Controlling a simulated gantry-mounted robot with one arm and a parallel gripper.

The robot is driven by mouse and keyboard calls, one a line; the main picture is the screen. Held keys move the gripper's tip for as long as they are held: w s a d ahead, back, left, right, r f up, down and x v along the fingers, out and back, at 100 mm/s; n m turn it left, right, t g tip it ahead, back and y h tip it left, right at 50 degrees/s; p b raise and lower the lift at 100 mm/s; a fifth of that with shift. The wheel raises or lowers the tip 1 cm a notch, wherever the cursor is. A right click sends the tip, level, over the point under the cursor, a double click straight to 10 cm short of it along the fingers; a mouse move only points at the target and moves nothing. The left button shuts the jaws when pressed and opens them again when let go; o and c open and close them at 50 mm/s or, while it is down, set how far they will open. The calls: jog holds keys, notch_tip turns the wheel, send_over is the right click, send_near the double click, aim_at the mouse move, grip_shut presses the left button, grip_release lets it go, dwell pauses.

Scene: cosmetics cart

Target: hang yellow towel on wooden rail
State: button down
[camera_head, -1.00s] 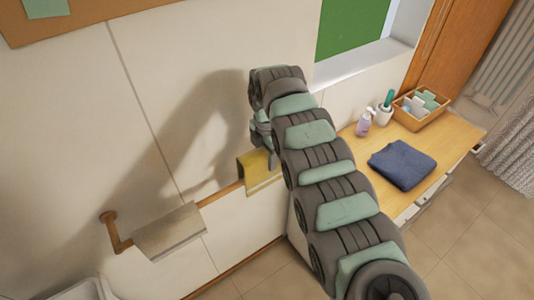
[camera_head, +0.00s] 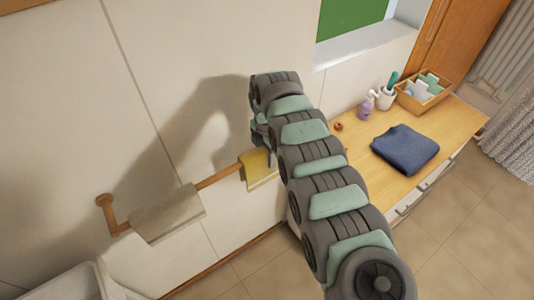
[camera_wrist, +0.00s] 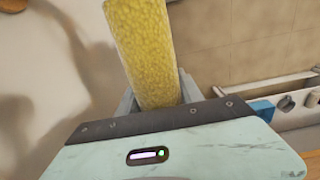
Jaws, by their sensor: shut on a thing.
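The yellow towel (camera_head: 259,168) is at the right part of the wooden rail (camera_head: 219,176) in the head view, partly hidden behind my arm. In the wrist view the yellow towel (camera_wrist: 145,50) runs up from between my gripper's fingers (camera_wrist: 155,95). My gripper (camera_head: 264,146) is shut on it, close to the wall. A grey-beige towel (camera_head: 168,215) hangs on the left part of the same rail. I cannot tell from these views how far the yellow towel lies over the rail.
A wooden counter (camera_head: 375,185) to the right bears a folded blue cloth (camera_head: 405,149), a purple bottle (camera_head: 366,109), a white cup (camera_head: 386,97) and a basket (camera_head: 424,92). A white bin (camera_head: 85,285) stands at the lower left. The wall is right behind the rail.

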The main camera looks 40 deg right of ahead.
jog(key=c, duration=0.7)
grip_release()
notch_tip(320, 180, up, 11)
jog(key=shift+f+b, duration=0.1)
jog(key=shift+b, duration=0.7)
